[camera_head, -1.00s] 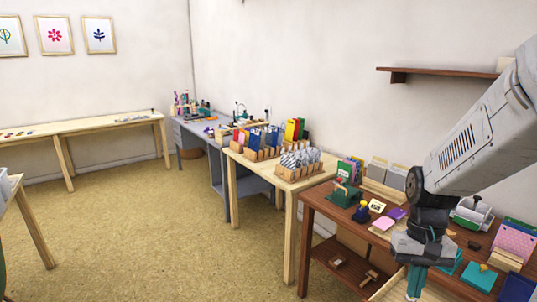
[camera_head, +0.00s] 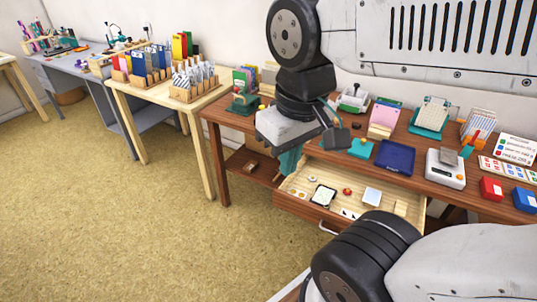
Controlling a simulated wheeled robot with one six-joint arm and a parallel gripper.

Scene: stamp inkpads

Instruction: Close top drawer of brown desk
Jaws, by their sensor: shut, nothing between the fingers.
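The brown desk (camera_head: 217,112) stands at the centre right with its top drawer (camera_head: 330,180) pulled open toward the room. The drawer has a pale wood inside and holds a framed card, a small red item, a pale blue block and other small pieces. A light handle (camera_head: 328,229) shows on its front, partly hidden by my arm. My gripper (camera_head: 290,162), with teal fingers, is shut and empty. It points down near the drawer's left back corner in the picture; I cannot tell whether it touches the drawer.
The desktop bears inkpads, including a dark blue one (camera_head: 395,157), a white scale (camera_head: 446,167) and a red box (camera_head: 491,188). A lower shelf (camera_head: 250,165) is under the desk at left. A pale table (camera_head: 150,105) with card racks stands left. The floor (camera_head: 110,220) in front is clear.

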